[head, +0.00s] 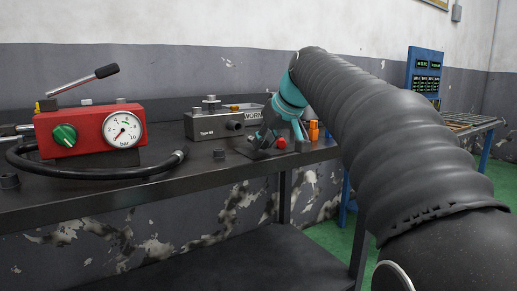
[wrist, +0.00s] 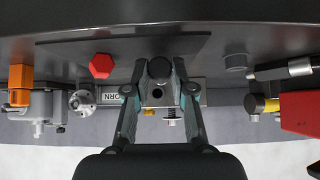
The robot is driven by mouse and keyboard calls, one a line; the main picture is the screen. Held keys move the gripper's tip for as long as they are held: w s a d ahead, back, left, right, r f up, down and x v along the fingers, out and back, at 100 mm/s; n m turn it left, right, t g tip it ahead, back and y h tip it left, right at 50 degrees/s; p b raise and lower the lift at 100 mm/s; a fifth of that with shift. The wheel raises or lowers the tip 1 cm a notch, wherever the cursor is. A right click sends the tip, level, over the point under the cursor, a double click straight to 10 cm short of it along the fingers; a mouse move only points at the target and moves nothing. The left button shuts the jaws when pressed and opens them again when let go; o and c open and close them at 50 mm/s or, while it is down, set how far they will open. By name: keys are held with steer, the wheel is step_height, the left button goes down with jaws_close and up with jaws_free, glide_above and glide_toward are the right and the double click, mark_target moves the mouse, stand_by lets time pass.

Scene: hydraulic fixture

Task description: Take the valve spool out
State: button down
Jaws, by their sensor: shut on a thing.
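My gripper (wrist: 159,72) is shut on a dark, round-ended piece that looks like the valve spool (wrist: 160,67). A teal-jointed finger presses on each side of it. In the head view my gripper (head: 262,140) is in front of the block's right end, and the held piece cannot be made out. Whether it touches the block is unclear.
A dark flat mat (wrist: 90,50) lies on the bench near a red hexagonal piece (wrist: 101,66). A short dark cylinder (head: 218,154) stands before the block. A red pump (head: 85,130) with gauge and hose is left. An orange-topped item (head: 313,131) is right.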

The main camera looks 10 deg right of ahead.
steer(key=shift+f+b, duration=0.3)
steer(key=shift+f, duration=0.2)
steer(key=c, duration=0.9)
jaws_free()
steer(key=v, duration=1.2)
